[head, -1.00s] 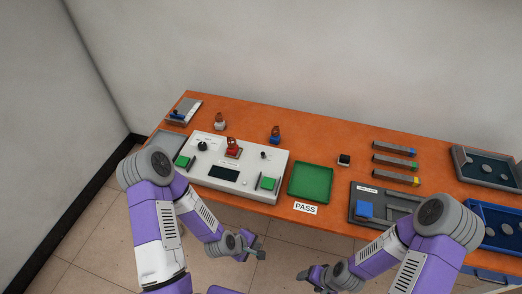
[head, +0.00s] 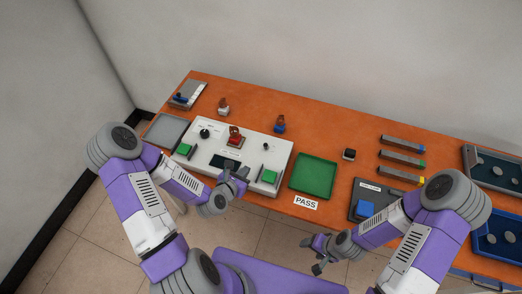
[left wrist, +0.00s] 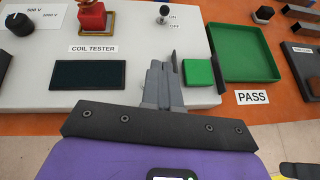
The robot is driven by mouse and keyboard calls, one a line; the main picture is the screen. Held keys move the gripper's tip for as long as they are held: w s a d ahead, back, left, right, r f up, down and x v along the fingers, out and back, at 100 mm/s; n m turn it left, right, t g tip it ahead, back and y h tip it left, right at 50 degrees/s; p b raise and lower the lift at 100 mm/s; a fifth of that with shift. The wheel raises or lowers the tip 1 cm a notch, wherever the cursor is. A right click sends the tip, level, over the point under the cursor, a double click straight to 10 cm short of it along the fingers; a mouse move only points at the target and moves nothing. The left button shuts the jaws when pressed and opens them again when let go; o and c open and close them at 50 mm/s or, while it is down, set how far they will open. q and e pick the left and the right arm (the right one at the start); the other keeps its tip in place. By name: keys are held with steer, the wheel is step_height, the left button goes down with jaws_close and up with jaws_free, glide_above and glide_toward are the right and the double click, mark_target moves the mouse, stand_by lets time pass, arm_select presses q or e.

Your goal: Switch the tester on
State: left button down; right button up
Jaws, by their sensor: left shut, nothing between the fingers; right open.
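The coil tester (head: 215,150) is a white box on the orange table, with a dark display (left wrist: 88,75). Its toggle switch (left wrist: 163,16), a small grey lever beside ON and OFF labels, shows at the top of the left wrist view; I cannot tell which way it is set. In the head view the switch (head: 266,147) is near the box's right end. My left gripper (head: 238,174) is shut and empty over the tester's front part, its fingers (left wrist: 160,68) pointing toward the switch but apart from it. My right gripper (head: 318,264) is open and empty, off the table's front edge.
A red part (head: 235,135) sits on the tester, with green blocks (head: 185,149) (head: 269,176) at its sides. A green tray (head: 315,174) and PASS label (head: 305,202) lie to the right.

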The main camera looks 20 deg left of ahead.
mark_target(256, 165)
arm_select(q)
steer(key=shift+w+f+b, duration=0.35)
steer(key=shift+w+b, duration=0.05)
steer(key=shift+b, duration=0.1)
steer(key=shift+b+x, duration=0.95)
steer(key=x, duration=0.7)
steer(key=shift+w+d+r, duration=0.1)
steer(key=shift+d, duration=0.05)
steer(key=shift+w+d+r+p, duration=0.1)
steer(key=shift+w+r+p, duration=0.05)
steer(key=shift+w, duration=0.5)
steer(key=shift+w+d+r+p, duration=0.1)
steer(key=shift+w+r+p, duration=0.1)
steer(key=shift+w, duration=0.45)
steer(key=shift+w+d+r+p, duration=0.1)
steer(key=shift+w+r, duration=0.05)
steer(key=shift+w, duration=0.5)
